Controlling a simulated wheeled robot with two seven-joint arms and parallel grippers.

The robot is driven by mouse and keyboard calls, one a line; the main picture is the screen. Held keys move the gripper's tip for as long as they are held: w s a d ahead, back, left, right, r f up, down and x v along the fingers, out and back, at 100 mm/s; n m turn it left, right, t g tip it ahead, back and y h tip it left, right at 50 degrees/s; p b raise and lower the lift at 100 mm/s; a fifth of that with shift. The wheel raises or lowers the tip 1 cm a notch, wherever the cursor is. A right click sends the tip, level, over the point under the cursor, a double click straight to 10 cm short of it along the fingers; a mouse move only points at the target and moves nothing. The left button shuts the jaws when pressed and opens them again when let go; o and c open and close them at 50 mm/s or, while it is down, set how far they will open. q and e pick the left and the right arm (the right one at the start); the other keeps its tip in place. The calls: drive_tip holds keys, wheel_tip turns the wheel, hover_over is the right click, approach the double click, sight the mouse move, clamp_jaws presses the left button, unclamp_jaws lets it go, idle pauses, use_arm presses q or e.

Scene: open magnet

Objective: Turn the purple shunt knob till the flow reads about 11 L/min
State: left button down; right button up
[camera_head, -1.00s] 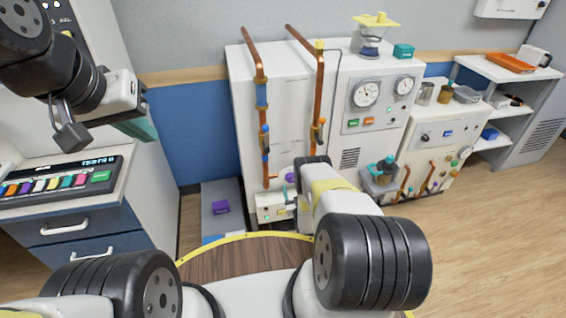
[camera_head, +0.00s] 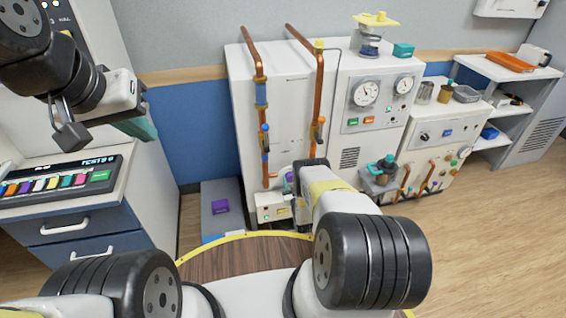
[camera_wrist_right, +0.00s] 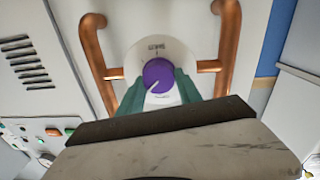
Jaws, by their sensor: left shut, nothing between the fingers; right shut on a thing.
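The purple shunt knob (camera_wrist_right: 158,76) sits on a round pale plate between two copper pipes in the right wrist view. Its white pointer line slants to the lower left. The teal fingers of my right gripper (camera_wrist_right: 160,90) are on both sides of the knob and shut on it. In the head view the knob (camera_head: 289,177) is a small purple spot, and my right arm hides much of the hand. My left gripper (camera_head: 142,128) is shut and empty at the upper left, far from the knob. I cannot make out a flow reading.
A white box with small lights (camera_head: 271,209) is below the knob. Copper pipes (camera_head: 319,100) run up the white cabinet (camera_head: 290,95). Two dials (camera_head: 366,93) are to the right. A keyed console (camera_head: 55,182) is under my left gripper. A purple block (camera_head: 220,206) lies on a grey surface.

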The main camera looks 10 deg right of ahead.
drive_tip(key=shift+m, duration=0.4)
drive_tip(key=m, duration=1)
drive_tip(key=shift+d+g, duration=0.3)
drive_tip(key=shift+m, duration=0.3)
drive_tip(key=o, duration=1.4)
drive_tip(key=shift+c, duration=0.2)
drive_tip(key=shift+s, duration=0.1)
drive_tip(key=s, duration=0.7)
drive_tip(key=shift+s+r, duration=0.15)
drive_tip(key=shift+s, duration=0.15)
